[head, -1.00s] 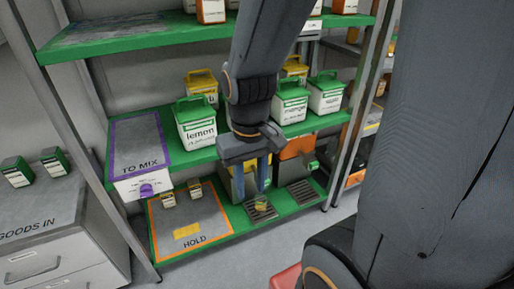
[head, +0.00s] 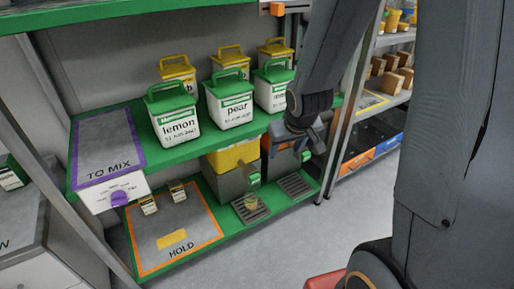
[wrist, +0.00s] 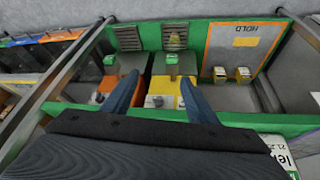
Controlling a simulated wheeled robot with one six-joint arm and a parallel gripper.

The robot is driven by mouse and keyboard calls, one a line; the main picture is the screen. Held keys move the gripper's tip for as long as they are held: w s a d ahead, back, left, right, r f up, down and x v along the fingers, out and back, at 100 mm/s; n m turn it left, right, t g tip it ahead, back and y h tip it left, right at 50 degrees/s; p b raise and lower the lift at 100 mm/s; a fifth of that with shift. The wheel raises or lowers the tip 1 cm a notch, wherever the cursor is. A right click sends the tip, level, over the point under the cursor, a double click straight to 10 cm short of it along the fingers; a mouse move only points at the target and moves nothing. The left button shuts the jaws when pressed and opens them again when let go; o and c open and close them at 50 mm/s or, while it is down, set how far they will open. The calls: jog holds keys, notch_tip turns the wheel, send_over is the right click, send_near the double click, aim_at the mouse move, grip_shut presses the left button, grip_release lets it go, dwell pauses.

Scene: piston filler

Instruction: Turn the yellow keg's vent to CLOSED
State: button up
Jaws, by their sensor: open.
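The yellow keg (head: 236,156) stands on the lower green shelf, with a grey front and a green tap (head: 254,180) over a drip tray. In the wrist view the yellow keg (wrist: 167,84) shows between and beyond my fingers. Small pale fittings (wrist: 154,101) sit on its top near the gripper's edge; I cannot tell which is the vent or read its setting. My gripper (wrist: 160,77) is open and empty, its two blue fingers apart. In the head view my gripper (head: 310,138) is right of the yellow keg, in front of the orange keg.
The orange keg (wrist: 108,88) stands beside the yellow one. The upper shelf with lemon (head: 178,128) and pear (head: 237,111) tubs overhangs the kegs. A shelf post (head: 345,135) stands close right of my gripper. The HOLD mat (head: 190,237) lies left.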

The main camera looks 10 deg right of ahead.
jog(key=w+f+n+t+y+b, duration=0.1)
jog(key=w+f+t+y+b, duration=0.2)
jog(key=w+f+t+b, duration=0.55)
jog(key=w+f+n+t+y+b, duration=0.2)
jog(key=w+f+t+y+b, duration=0.15)
jog(key=w+f+b, duration=0.9)
jog(key=w+a+r+p, duration=0.2)
jog(key=w, duration=0.7)
jog(key=shift+a+r+h, duration=0.35)
jog(key=shift+r, duration=0.05)
jog(key=c, duration=1.1)
jog(key=shift+o, duration=0.2)
